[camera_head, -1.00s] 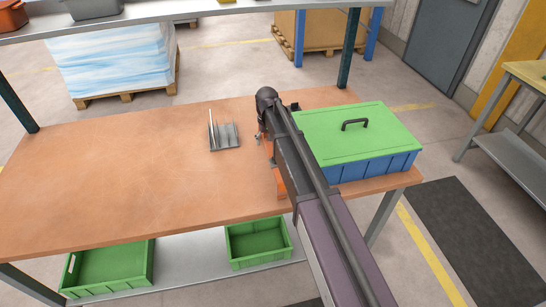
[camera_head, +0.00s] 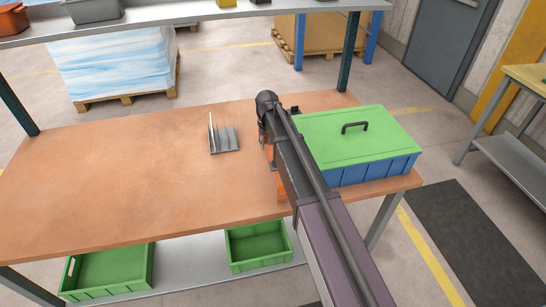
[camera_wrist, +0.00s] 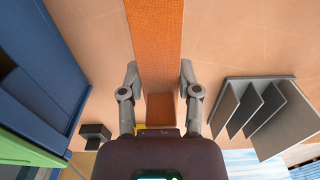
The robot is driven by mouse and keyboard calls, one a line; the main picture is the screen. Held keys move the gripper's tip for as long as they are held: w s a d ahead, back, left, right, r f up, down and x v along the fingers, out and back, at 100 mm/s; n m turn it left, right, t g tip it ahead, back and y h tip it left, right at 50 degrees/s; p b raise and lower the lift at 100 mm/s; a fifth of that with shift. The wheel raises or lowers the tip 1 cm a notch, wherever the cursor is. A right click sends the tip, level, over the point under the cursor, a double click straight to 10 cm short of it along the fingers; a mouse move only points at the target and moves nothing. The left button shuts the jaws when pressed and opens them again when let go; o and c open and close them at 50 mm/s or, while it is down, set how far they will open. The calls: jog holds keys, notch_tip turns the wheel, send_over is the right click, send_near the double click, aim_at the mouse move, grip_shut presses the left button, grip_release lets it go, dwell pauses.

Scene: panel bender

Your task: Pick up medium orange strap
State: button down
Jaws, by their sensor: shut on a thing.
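The orange strap (camera_wrist: 155,40) is a long flat orange piece running down from the top edge in the wrist view. My gripper (camera_wrist: 159,78) is shut on it, with one grey finger at each side. In the head view my arm covers most of the strap, and an orange end of it (camera_head: 281,188) shows near the table's front edge. My gripper (camera_head: 263,143) is low over the table there, mostly hidden by the arm. I cannot tell whether the strap is touching the table.
A blue box with a green lid (camera_head: 355,145) stands close to the right of my arm. A grey rack with upright plates (camera_head: 225,142) stands to the left. The left part of the wooden table (camera_head: 100,180) is clear. A shelf (camera_head: 180,17) crosses above the back.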

jog(key=shift+r, duration=0.15)
notch_tip(320, 180, up, 4)
jog(key=p, duration=0.3)
jog(key=shift+f+p, duration=0.25)
jog(key=shift+p, duration=0.15)
jog(key=s+d, duration=0.1)
jog(key=s, duration=0.4)
jog(key=s+d, duration=0.2)
jog(key=s, duration=0.3)
jog(key=s+d+r+p, duration=0.1)
jog(key=s+d, duration=0.1)
jog(key=s, duration=0.3)
jog(key=shift+d+r, duration=0.1)
jog(key=shift+d, duration=0.1)
